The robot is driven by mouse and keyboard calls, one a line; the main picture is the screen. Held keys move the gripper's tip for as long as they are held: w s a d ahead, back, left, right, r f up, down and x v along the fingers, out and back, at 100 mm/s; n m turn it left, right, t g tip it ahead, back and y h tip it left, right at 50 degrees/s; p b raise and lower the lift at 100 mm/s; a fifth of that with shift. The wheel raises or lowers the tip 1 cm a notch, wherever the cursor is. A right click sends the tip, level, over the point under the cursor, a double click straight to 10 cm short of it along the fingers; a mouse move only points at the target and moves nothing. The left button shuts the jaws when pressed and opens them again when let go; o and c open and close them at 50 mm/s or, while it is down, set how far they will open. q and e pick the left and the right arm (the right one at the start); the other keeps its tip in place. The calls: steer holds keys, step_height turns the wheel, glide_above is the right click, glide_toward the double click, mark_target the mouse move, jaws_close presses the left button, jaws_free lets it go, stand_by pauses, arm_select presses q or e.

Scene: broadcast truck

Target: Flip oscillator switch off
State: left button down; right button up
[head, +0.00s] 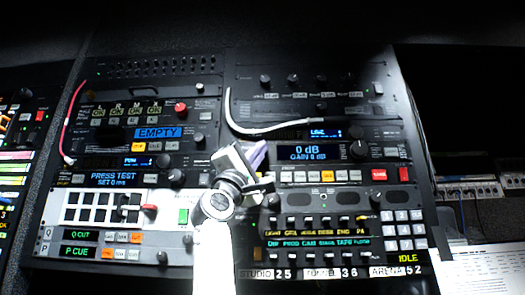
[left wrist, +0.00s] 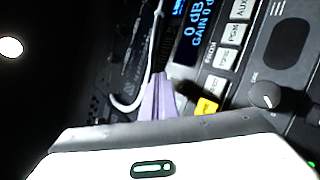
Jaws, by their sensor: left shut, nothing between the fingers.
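No label that reads as oscillator is legible, so I cannot tell for certain which control is the oscillator switch. A small switch-like control (head: 323,196) sits on the dark strip below the 0 dB gain unit (head: 309,152) in the head view. My left gripper (head: 258,152) is in front of the rack, at the left end of that unit. Its pale purple fingers are shut and empty, and they also show in the left wrist view (left wrist: 160,98). The gripper hides part of the panel behind it. Contact with the panel cannot be told. My right gripper is not in view.
A white cable (head: 265,129) loops above the gain unit, close to my left fingers. A red cable (head: 66,135) hangs at the left. A round knob (left wrist: 265,95) shows in the left wrist view. Several lit buttons sit below. White papers (head: 480,270) lie at right.

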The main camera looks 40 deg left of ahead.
arm_select(q)
steer(key=shift+w+a+r, duration=0.1)
steer(key=shift+w+a, duration=0.15)
steer(key=shift+w, duration=0.15)
stand_by(0.8)
steer(key=shift+s+d+b, duration=0.45)
steer(key=shift+s+b, duration=0.05)
steer(key=shift+s, duration=0.1)
steer(key=shift+s+d+f+b, duration=0.15)
steer(key=shift+s+d+b, duration=0.35)
steer(key=shift+s, duration=0.2)
steer(key=shift+s+d+f+b, duration=0.15)
steer(key=shift+s+d+b, duration=0.2)
steer(key=shift+s+b, duration=0.35)
steer(key=shift+s+d+f+b, duration=0.15)
steer(key=shift+s+d+b, duration=0.3)
steer(key=shift+s, duration=0.3)
